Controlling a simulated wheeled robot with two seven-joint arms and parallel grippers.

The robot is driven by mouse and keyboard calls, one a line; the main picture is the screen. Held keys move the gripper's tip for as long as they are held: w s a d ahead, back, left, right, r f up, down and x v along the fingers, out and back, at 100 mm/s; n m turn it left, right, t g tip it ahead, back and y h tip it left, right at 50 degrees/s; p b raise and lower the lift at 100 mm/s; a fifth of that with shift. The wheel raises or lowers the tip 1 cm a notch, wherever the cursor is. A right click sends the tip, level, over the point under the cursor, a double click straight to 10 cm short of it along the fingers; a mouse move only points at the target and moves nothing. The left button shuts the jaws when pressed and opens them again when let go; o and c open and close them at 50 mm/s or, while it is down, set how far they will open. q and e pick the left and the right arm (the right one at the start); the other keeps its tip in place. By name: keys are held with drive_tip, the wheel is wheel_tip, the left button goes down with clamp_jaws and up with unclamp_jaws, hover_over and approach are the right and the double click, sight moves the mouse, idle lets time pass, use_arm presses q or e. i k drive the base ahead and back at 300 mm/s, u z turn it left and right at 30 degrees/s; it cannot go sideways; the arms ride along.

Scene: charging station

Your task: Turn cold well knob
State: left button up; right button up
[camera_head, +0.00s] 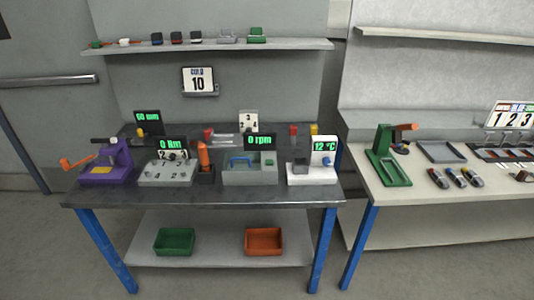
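A white device (312,178) with a green "12 °C" readout (325,147) stands at the right end of the dark-topped table. A small round blue knob (327,162) sits on the front of its upright part, below the readout. A grey block (300,168) shows at the device's left side. The wall card (198,80) above the table reads "COLD 10", though the small top word is hard to read. Neither of my grippers is in view.
The table (210,195) has blue legs and also holds a purple device (108,168) with an orange crank, a grey "0 N·m"-like unit (165,172), an orange-handled tool (204,165) and a "0 rpm" unit (250,168). Green (174,242) and orange (264,241) bins sit below. A second bench (450,205) stands right.

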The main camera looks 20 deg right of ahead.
sight(326, 161)
drive_tip(key=u, duration=0.1)
drive_tip(key=i, duration=1)
drive_tip(key=z, duration=0.3)
